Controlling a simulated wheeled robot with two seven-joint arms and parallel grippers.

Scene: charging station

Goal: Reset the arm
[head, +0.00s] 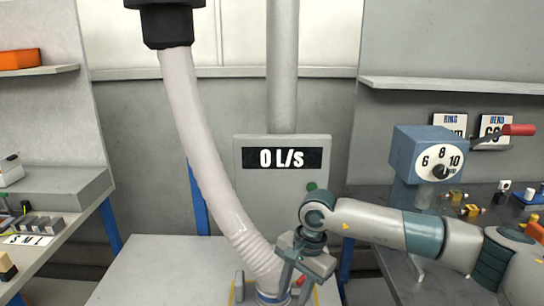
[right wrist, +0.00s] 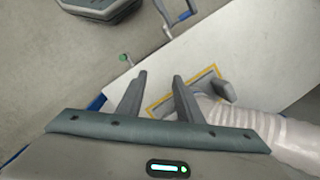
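My right arm comes in from the right in the head view. Its gripper (head: 292,278) points down beside the lower end of a white ribbed hose (head: 205,150). In the right wrist view the two fingers of this gripper (right wrist: 160,84) stand apart with nothing held between them. The hose (right wrist: 285,135) passes to the right of the fingers there. A grey handle piece (right wrist: 222,90) and a yellow-edged outline lie close by the right finger. My left gripper is not in view.
A grey cabinet (head: 283,203) with a "0 L/s" display and a green button (head: 312,186) stands behind the arm. A blue dial box (head: 405,150) with a red-handled lever stands at right. Shelves and side tables flank a pale table (head: 160,270).

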